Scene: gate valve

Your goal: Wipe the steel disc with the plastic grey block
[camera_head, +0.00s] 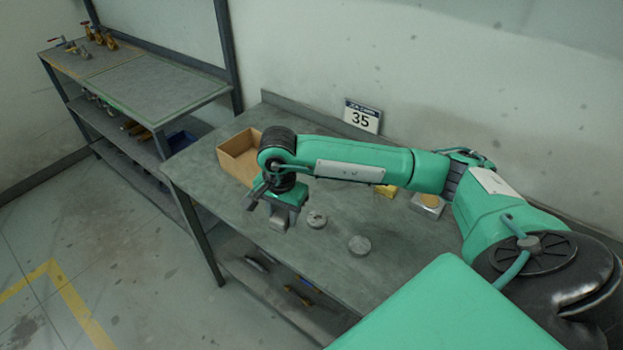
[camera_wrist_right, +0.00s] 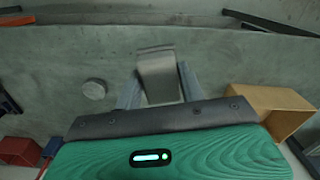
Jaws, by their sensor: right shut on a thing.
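My right gripper (camera_head: 281,213) reaches in from the right over the left part of the workbench and points down. It is shut on the grey block (camera_head: 277,224), which shows between both fingers in the right wrist view (camera_wrist_right: 157,76). I cannot tell which is steel. One disc (camera_wrist_right: 94,88) shows left of the block in the wrist view, apart from it. My left gripper is not in view.
An open cardboard box (camera_head: 237,160) stands behind the gripper on the workbench (camera_head: 215,201). A yellow item (camera_head: 387,190) and a pale block (camera_head: 427,206) lie behind the discs, partly under my arm. A sign reading 35 (camera_head: 362,116) is at the wall.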

